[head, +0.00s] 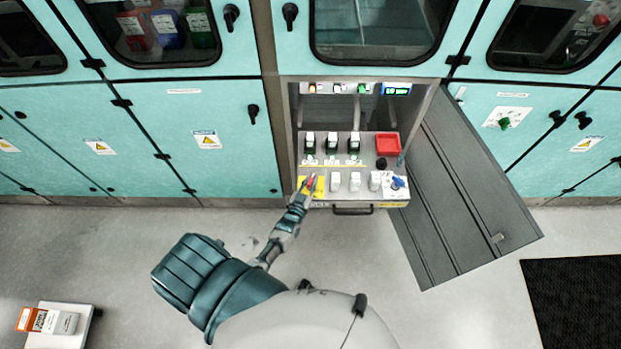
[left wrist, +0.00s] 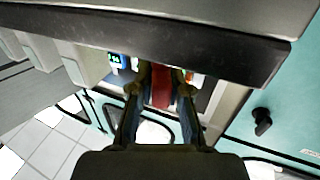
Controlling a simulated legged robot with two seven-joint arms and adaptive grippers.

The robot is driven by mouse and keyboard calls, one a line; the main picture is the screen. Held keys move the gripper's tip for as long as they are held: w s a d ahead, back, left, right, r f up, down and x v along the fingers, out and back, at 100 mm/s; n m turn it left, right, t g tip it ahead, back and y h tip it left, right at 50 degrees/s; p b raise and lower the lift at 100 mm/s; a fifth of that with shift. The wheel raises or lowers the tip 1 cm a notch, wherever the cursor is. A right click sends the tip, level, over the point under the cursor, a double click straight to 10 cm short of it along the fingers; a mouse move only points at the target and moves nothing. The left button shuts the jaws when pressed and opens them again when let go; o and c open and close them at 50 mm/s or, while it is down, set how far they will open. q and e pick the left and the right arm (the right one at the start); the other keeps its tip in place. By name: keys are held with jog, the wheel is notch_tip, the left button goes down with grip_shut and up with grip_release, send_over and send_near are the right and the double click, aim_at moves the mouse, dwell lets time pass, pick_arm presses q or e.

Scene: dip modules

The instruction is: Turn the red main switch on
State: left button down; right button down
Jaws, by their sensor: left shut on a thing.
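The red main switch (head: 310,183) sits on a yellow plate (head: 318,188) at the front left of the pulled-out module panel in the head view. My left gripper (head: 307,188) reaches up to it from below. In the left wrist view the red switch handle (left wrist: 161,88) stands between the two fingers of my left gripper (left wrist: 161,95), which are shut on it. The fingers cover part of the switch, so I cannot tell its exact turn position. My right gripper is not in view.
A grey door (head: 462,190) hangs open at the right. Above is a small lit display (head: 397,89).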

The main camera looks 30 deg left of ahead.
pick_arm(q)
jog(key=n+y, duration=0.1)
jog(key=y, duration=0.1)
jog(key=n+g+y, duration=0.1)
jog(key=y, duration=0.1)
jog(key=shift+w+d+r+n, duration=0.1)
jog(key=shift+w+r+n, duration=0.1)
jog(key=shift+n, duration=0.1)
jog(key=shift+n+g+y, duration=0.7)
jog(key=shift+n+y, duration=0.2)
jog(key=shift+y, duration=0.3)
jog(key=shift+r+y, duration=0.1)
jog(key=shift+y, duration=0.3)
